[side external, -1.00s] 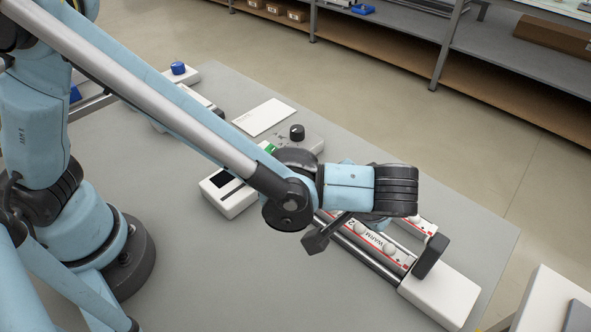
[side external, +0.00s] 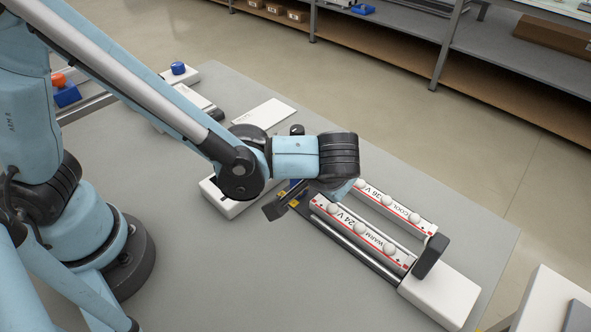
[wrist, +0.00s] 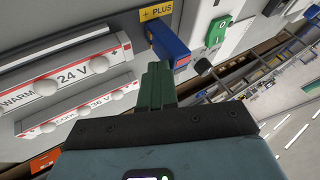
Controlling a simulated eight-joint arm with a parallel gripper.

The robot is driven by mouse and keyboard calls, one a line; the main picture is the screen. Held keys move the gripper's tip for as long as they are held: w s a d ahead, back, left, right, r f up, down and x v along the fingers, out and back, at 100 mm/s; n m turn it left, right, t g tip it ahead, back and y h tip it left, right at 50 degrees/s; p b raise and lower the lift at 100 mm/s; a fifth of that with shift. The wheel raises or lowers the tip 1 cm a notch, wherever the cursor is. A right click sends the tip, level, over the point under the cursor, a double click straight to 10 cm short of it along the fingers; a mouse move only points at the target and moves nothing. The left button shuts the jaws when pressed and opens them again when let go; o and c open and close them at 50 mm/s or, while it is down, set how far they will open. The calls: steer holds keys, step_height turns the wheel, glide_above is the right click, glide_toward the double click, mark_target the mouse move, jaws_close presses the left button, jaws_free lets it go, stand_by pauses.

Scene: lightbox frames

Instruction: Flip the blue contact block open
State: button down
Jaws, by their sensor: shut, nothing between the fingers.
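The blue contact block (wrist: 168,42) shows in the wrist view, sticking out beside the yellow PLUS label (wrist: 157,12). In the side view only a small blue part shows, next to my wrist. My gripper (wrist: 156,68) is shut and empty, its green fingers together. The fingertips are close to the underside of the blue block in the wrist view; I cannot tell whether they touch it. In the side view my wrist hides the fingers and most of the block.
Two lamp bars lie to the right, marked WARM 24 V (side external: 372,238) and COOL 36 V (side external: 400,208). A dark upright post (side external: 431,256) stands at their far end. A box with a green switch (wrist: 216,32) and black knob (wrist: 203,66) sits beside the block. The front table is clear.

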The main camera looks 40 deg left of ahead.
mark_target(328, 206)
steer(key=shift+a, duration=0.4)
steer(key=d, duration=0.4)
steer(key=shift+d, duration=0.4)
steer(key=v, duration=0.9)
steer(key=shift+s+r, duration=0.2)
steer(key=shift+r, duration=0.2)
steer(key=a+m+t+h, duration=0.1)
steer(key=a+h, duration=0.4)
steer(key=a, duration=1.9)
steer(key=shift+s+a+r+t+h, duration=0.15)
steer(key=shift+s+a+t+h, duration=0.2)
steer(key=shift+t, duration=0.45)
